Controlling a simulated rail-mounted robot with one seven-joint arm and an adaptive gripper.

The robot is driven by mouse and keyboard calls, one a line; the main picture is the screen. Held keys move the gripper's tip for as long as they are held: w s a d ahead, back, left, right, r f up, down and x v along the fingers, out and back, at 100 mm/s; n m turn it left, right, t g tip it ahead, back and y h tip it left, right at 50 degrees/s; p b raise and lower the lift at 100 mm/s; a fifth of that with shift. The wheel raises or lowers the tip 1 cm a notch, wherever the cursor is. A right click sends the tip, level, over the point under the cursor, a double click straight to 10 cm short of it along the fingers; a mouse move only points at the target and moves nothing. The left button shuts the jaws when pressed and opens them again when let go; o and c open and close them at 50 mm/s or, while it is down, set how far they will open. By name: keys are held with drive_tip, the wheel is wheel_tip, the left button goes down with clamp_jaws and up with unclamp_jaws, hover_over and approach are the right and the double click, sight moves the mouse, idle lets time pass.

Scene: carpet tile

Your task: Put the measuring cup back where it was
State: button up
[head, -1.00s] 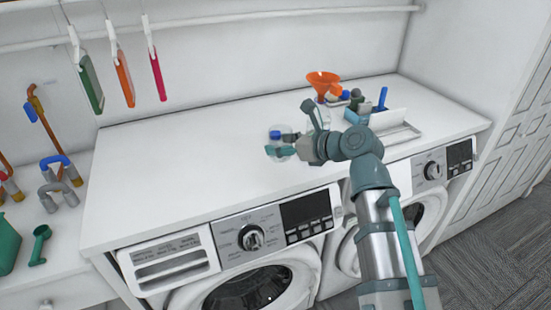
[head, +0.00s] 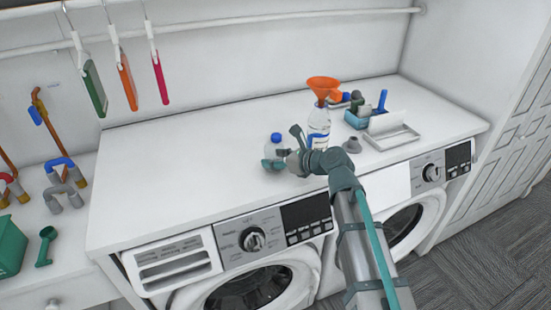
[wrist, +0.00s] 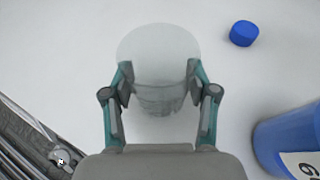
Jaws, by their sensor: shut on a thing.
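The measuring cup is a clear, see-through vessel (wrist: 158,55) between my gripper's two fingers in the wrist view. My gripper (wrist: 160,88) is shut on its sides. In the head view my gripper (head: 275,163) is over the white worktop, above the left machine, near the front edge. The cup (head: 272,150) shows faintly there. I cannot tell whether its base touches the worktop.
A blue cap (wrist: 243,33) lies on the worktop beyond the cup. A blue caddy (head: 357,119) and a white tray (head: 392,137) are farther right. The worktop's left is clear.

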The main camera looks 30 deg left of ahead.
drive_tip(key=shift+f, duration=0.35)
drive_tip(key=shift+f, duration=0.1)
drive_tip(key=o, duration=1.2)
drive_tip(key=shift+o, duration=0.2)
drive_tip(key=shift+d, duration=0.15)
drive_tip(key=b+v, duration=0.2)
drive_tip(key=v, duration=0.9)
drive_tip(key=shift+d+r, duration=0.3)
drive_tip(key=shift+s, duration=0.1)
